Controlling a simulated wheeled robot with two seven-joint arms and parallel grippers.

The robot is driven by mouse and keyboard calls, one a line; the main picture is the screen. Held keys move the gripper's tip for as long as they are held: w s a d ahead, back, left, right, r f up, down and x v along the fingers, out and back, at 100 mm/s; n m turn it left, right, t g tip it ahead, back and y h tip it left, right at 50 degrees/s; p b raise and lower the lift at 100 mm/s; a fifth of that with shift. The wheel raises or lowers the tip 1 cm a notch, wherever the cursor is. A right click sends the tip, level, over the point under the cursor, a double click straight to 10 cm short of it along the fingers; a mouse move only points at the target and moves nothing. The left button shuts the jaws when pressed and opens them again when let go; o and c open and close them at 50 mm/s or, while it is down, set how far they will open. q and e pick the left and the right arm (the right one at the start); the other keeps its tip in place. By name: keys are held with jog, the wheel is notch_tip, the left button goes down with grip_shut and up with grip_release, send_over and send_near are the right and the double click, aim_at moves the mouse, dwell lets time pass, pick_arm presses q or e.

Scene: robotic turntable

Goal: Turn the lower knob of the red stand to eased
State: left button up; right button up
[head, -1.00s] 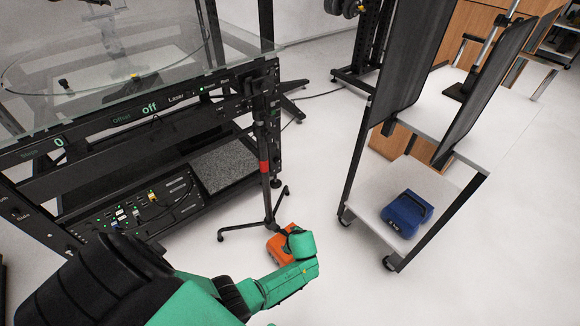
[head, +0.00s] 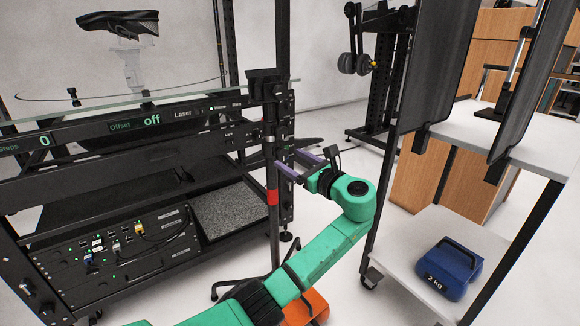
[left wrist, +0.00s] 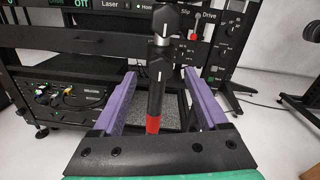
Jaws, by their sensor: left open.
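The stand is a thin dark upright with a red band (head: 272,197), in front of the turntable rack's right end in the head view. In the left wrist view its red band (left wrist: 153,124) is low between my fingers. Two dark knobs with white marks show above: an upper knob (left wrist: 166,18) and a lower knob (left wrist: 160,58). My left gripper (head: 287,158) is open, its purple fingers pointing at the stand above the red band. In the left wrist view its fingertips (left wrist: 158,73) are either side of the stand, near the lower knob. I cannot tell contact. Lettering around the knob is unreadable.
The turntable rack (head: 120,185), with a glass top and lit panel, stands behind and left of the stand. A white-shelved cart (head: 400,245) with a blue weight (head: 448,268) is on the right. An orange object (head: 306,308) lies on the floor, partly behind my arm.

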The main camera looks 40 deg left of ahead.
aim_at(281, 154)
pick_arm(q)
jog(key=x, duration=0.2)
jog(key=shift+w+a, duration=0.15)
jog(key=shift+a, duration=0.25)
grip_shut()
